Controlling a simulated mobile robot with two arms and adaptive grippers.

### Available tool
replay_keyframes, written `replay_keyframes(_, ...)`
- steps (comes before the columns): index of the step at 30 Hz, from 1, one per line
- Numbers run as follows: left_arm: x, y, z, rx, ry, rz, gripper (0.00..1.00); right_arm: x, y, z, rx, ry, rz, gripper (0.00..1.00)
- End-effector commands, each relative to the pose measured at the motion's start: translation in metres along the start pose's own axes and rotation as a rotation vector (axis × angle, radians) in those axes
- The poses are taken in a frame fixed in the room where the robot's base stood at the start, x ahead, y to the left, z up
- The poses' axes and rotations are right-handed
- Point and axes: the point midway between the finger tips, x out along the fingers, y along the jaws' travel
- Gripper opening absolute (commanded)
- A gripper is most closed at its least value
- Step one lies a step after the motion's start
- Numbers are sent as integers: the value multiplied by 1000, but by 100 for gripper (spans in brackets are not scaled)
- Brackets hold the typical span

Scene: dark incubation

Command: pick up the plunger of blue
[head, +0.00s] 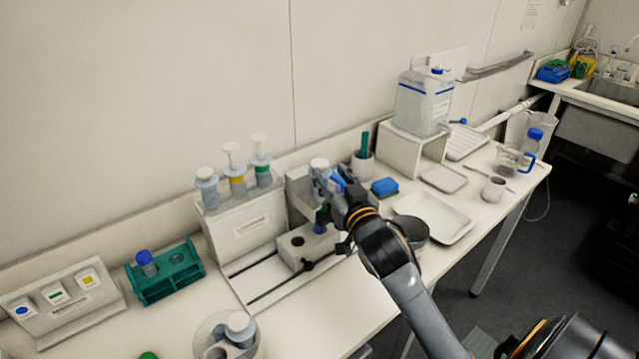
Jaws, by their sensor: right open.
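Several plunger-like pieces with white tops stand in a row on the white stand (250,225): one with a grey body and no clear colour band (207,187), one with a yellow band (235,172) and one with a green band (261,165). My right gripper (328,193) is open at the middle of the bench, right of this stand. A white top (319,164) and blue parts show around its fingers. I cannot tell whether these blue parts are the blue plunger, or whether the fingers touch it. My left gripper is not in view.
A green rack (165,272) stands left; the bench front between is partly free.

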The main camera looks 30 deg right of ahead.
Motion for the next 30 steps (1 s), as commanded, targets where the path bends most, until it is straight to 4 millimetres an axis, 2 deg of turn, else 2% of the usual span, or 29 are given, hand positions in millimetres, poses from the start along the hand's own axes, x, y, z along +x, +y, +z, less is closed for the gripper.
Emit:
replay_keyframes(5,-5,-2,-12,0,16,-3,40,11,-1,0,-1,-1,0,43)
replay_keyframes(9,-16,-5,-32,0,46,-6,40,30,-4,3,1,-2,0,43)
replay_keyframes(11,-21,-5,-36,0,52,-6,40,38,-6,5,-1,-3,1,43)
replay_keyframes(16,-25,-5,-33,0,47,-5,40,56,-6,7,-1,-1,0,43)
replay_keyframes(24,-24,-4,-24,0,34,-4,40,58,-6,9,-1,-1,-1,43)
replay_keyframes(28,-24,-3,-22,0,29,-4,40,58,-6,9,-1,-1,0,16)
replay_keyframes(29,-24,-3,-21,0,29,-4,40,58,-6,9,-1,-1,0,12)
replay_keyframes(30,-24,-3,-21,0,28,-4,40,58,-6,9,-1,-1,0,11)
